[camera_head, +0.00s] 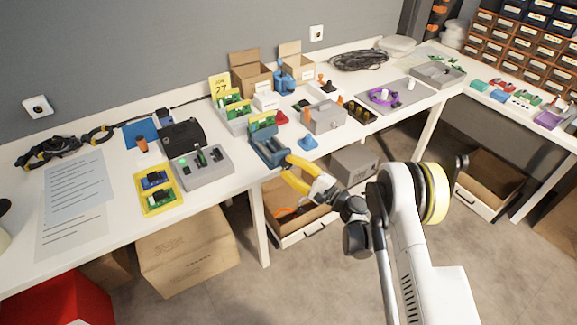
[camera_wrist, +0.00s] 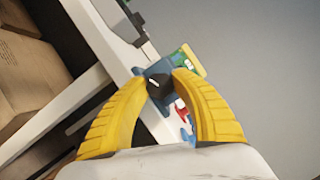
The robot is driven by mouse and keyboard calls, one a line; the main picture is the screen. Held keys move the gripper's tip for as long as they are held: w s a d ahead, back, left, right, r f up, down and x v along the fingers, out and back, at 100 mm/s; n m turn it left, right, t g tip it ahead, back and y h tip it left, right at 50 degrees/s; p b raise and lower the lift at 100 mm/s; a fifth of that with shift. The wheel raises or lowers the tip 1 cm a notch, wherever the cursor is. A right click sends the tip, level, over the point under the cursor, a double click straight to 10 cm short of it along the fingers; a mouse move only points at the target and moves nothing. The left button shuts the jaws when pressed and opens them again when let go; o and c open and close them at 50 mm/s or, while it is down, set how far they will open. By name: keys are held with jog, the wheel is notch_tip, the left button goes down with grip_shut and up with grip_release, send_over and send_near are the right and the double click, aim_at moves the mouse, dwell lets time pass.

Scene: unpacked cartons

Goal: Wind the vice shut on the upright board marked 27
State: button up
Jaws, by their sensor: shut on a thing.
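The blue vice (camera_head: 268,152) stands at the front edge of the white table. A green board with a yellow label (camera_head: 262,121) stands upright at its jaws; I cannot read its mark or tell whether the jaws touch it. The board also shows in the wrist view (camera_wrist: 188,61), beyond the vice (camera_wrist: 162,103). My yellow-fingered gripper (camera_head: 288,168) reaches the vice's front side. In the wrist view, my gripper (camera_wrist: 162,80) is shut on the dark vice handle (camera_wrist: 158,85). The handle is hidden by the fingers in the head view.
A yellow card reading 27 (camera_head: 219,87) stands behind a rack of boards (camera_head: 236,118). A grey tray (camera_head: 202,168) lies left of the vice. A blue piece (camera_head: 308,142) and a grey box (camera_head: 325,117) lie to its right. An open drawer (camera_head: 290,222) is below.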

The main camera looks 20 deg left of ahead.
jog(key=shift+m, duration=0.3)
jog(key=o, duration=1.2)
jog(key=shift+r, duration=0.1)
notch_tip(320, 180, up, 10)
